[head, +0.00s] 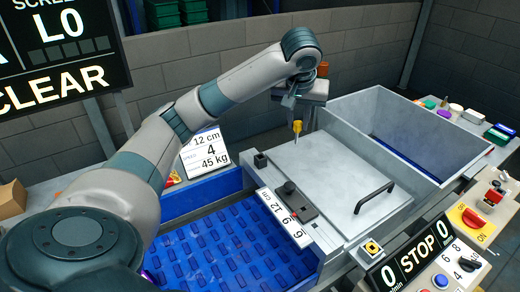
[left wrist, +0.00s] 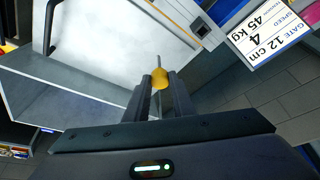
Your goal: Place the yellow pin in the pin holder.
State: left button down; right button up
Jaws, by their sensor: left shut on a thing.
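My left gripper (head: 296,110) is shut on the yellow pin (head: 297,127) and holds it above the far left part of the grey lid. The pin has a yellow head and a thin metal shaft, which points down in the head view. In the left wrist view the yellow pin (left wrist: 160,79) sits between the two dark fingers of the left gripper (left wrist: 161,92). A small black block (head: 261,159) stands at the lid's left corner, apart from the pin. I cannot tell for sure whether this block is the pin holder. My right gripper is not in view.
The grey lid (head: 340,175) has a black handle (head: 374,198). A scale plate (head: 285,217) lies beside a dark slider (head: 292,197). A blue studded belt (head: 225,245) is at lower left, an open grey bin (head: 405,125) at right. A STOP panel (head: 415,255) stands in front.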

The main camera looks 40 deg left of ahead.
pick_arm(q)
jog(key=s+a+f+p, duration=0.2)
jog(key=s+a+f, duration=0.3)
jog(key=a, duration=0.4)
jog(key=shift+f, duration=0.65)
jog(key=shift+s+a+f+p, duration=0.1)
jog(key=shift+s+p, duration=0.05)
jog(key=shift+p, duration=0.2)
notch_tip(320, 180, down, 4)
jog(key=shift+r+p, duration=0.25)
jog(key=shift+p, duration=0.5)
jog(key=shift+f, duration=0.15)
jog(key=shift+f, duration=0.1)
jog(key=c, duration=1.5)
grip_release()
